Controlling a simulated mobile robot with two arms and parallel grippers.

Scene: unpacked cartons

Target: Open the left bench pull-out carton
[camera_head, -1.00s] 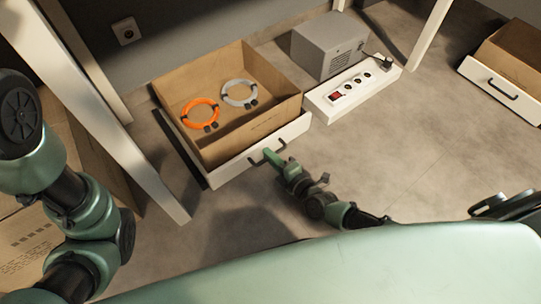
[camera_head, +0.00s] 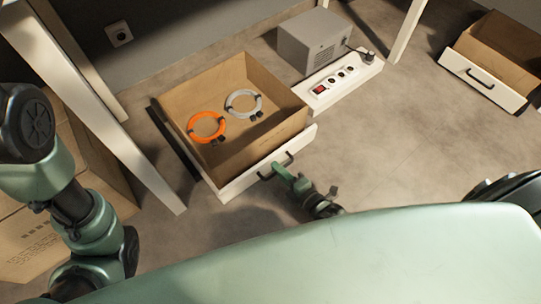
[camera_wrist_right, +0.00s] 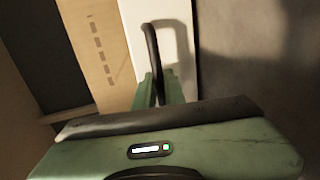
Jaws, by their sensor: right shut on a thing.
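The left pull-out carton (camera_head: 255,145) is a brown cardboard box with a white front panel (camera_head: 240,181), low under the bench. It stands out from its dark rail. An orange cable coil (camera_head: 206,128) and a white cable coil (camera_head: 243,103) lie inside. My right gripper (camera_head: 283,171) is at the dark handle on the front panel. In the right wrist view the handle (camera_wrist_right: 152,50) runs down between the two green fingers (camera_wrist_right: 158,90), which are shut on it. My left arm is at the left edge; its gripper is out of view.
A grey box-shaped device (camera_head: 315,41) and a white power strip (camera_head: 342,80) stand right of the carton. A second carton with a white front (camera_head: 482,80) is at the far right. A white bench leg (camera_head: 130,150) stands at the left. The floor at centre right is clear.

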